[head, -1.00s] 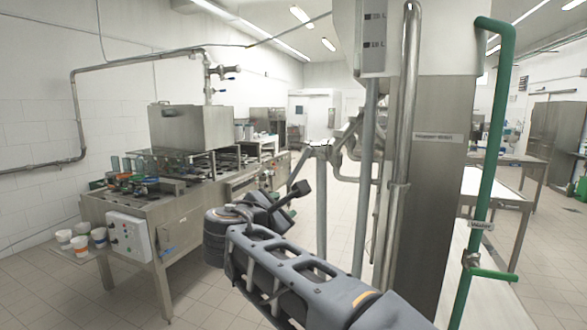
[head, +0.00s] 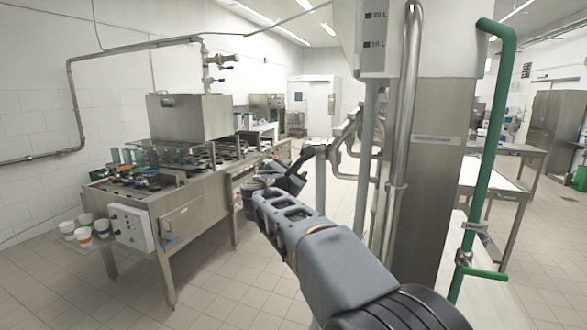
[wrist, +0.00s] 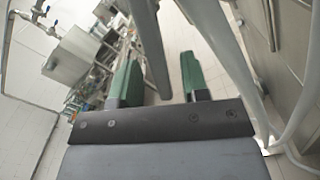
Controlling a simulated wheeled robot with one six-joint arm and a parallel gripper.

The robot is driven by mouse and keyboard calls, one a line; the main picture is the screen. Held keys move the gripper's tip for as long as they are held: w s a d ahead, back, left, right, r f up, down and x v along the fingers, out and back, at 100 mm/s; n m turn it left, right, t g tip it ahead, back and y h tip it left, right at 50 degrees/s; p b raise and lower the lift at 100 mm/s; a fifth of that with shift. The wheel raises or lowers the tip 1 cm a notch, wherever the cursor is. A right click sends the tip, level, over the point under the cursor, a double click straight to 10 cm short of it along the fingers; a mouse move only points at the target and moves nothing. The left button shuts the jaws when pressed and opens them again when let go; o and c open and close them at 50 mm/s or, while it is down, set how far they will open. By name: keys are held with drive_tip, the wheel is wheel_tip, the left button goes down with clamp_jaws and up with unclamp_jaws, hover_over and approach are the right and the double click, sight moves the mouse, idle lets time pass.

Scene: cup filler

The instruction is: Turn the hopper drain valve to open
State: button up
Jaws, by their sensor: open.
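My gripper (head: 291,166) is stretched out ahead in the head view, close to a grey pipe fitting (head: 320,143) on a vertical post. In the wrist view its two green fingers (wrist: 158,78) are apart. A grey bar (wrist: 147,40) comes down from the top of that view and runs between the fingers in the picture. I cannot tell whether it touches them or is the drain valve's handle. The head view does not show which fitting is the hopper drain valve. A steel box-shaped hopper (head: 188,118) stands on the machine at the left.
A steel column (head: 433,190) with upright pipes (head: 400,140) stands close on the right of my arm. A green pipe (head: 490,150) with a valve (head: 465,258) is further right. White cups (head: 84,237) sit on a shelf at the left. Tiled floor is free between machine and column.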

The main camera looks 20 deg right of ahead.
drive_tip(key=shift+w+d, duration=0.35)
drive_tip(key=shift+d, duration=0.05)
clamp_jaws()
drive_tip(key=shift+a, duration=0.1)
idle(0.3)
